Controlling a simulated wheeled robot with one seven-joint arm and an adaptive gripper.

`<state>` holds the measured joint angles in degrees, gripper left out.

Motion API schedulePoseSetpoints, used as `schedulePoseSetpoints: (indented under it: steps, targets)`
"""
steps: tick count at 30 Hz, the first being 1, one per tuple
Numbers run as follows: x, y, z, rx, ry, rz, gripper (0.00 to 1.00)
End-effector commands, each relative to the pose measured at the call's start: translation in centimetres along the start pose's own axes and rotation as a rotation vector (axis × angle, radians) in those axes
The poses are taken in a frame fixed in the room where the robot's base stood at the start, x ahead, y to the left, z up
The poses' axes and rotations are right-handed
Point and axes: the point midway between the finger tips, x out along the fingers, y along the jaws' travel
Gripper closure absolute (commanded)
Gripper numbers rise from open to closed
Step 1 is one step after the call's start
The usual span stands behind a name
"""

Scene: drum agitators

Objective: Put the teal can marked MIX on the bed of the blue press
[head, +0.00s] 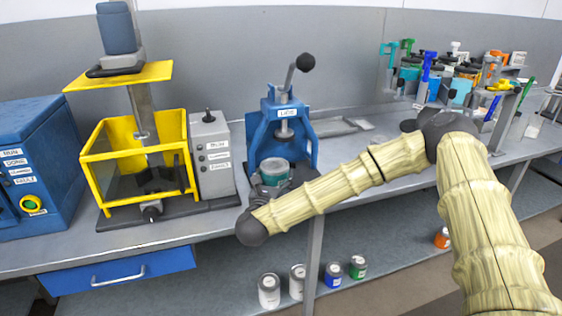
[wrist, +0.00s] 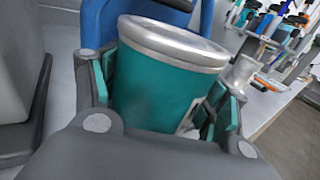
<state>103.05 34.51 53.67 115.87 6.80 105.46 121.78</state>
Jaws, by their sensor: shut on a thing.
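The teal can (head: 273,170) is in my gripper, in front of the blue press. It also shows large in the wrist view (wrist: 165,90), slightly tilted there, with a silver rim at its top. My gripper (wrist: 160,100) is shut on the can, with a finger on each side of it. In the head view my gripper (head: 274,185) is partly hidden by the can and my arm. The blue press (head: 306,145) has a lever with a black knob and a round ram above the can. Its bed is mostly hidden, and I cannot tell whether the can touches it.
A grey control box (head: 212,155) stands close left of the press, beside a yellow-framed machine (head: 135,150). A blue cabinet (head: 38,165) is at far left. A crowded tool rack (head: 450,80) is at right. Several cans (head: 333,274) stand on the lower shelf.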

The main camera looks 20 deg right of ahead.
Motion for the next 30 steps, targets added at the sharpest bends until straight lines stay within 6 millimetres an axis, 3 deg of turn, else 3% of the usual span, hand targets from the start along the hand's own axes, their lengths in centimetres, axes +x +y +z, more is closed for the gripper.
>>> schedulePoseSetpoints:
  steps: [15, 30]
  targets:
    - [9.0, 0.1, 0.3, 0.0, -0.002, 0.001, 0.63]
    - [12.6, 0.2, 0.3, 0.001, -0.002, 0.001, 0.63]
